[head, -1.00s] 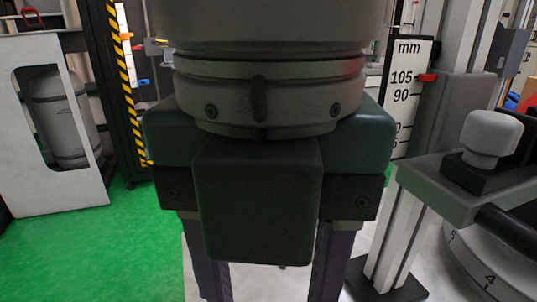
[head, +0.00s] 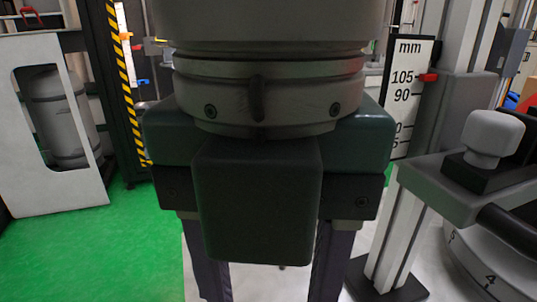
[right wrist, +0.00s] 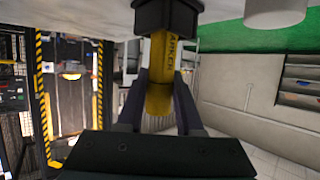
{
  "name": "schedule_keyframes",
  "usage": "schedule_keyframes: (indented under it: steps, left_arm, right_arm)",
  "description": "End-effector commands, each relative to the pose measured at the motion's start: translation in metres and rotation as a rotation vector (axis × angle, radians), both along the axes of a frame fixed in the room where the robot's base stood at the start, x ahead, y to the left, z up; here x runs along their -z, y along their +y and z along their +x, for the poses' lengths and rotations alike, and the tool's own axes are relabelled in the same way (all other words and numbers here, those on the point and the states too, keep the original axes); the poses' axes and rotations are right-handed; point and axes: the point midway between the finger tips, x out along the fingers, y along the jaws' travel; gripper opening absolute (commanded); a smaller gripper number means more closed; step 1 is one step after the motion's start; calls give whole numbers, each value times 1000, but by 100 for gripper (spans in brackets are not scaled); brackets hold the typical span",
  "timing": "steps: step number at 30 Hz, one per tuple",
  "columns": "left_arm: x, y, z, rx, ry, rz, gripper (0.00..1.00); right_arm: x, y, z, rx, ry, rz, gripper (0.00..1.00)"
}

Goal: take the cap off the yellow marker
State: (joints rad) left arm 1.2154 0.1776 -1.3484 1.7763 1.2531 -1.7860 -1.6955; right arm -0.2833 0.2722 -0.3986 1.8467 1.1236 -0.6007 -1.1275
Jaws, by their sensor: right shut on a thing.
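The yellow marker (right wrist: 163,52) shows in the right wrist view, with dark lettering on its side. Its far end goes into a black piece (right wrist: 166,15) at the top of the picture. Its near end, where the cap seems to be, lies between the two fingers of my right gripper (right wrist: 160,98), which are shut on it. The marker and black piece are in line. In the head view my right gripper (head: 265,272) fills the middle, fingers downward. Its own body hides the marker there. My left gripper is not in view.
A height scale marked mm (head: 407,90) stands to the right, with a grey knob (head: 490,138) on a bracket beside it. A white cabinet with a grey cylinder (head: 68,115) stands at the left. Open green floor (head: 100,250) lies at the lower left.

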Motion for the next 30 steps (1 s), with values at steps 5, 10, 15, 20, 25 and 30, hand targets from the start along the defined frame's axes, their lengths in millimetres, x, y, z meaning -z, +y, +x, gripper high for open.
schedule_keyframes:
  steps: [5, 10, 15, 20, 25, 30]
  left_arm:
    - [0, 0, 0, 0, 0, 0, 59]
    - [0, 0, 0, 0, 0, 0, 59]
    - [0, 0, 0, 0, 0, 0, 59]
    - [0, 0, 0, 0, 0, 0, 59]
    - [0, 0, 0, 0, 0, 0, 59]
    - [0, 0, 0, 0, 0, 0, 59]
  right_arm:
    - [0, 0, 0, 0, 0, 0, 0]
    - [0, 0, 0, 0, 1, -1, 0]
    - [0, 0, 0, 0, 1, -1, 0]
    - [0, 0, 0, 0, 1, -1, 0]
    - [0, 0, 0, 0, 1, -1, 0]
    - [0, 0, 0, 0, 1, -1, 0]
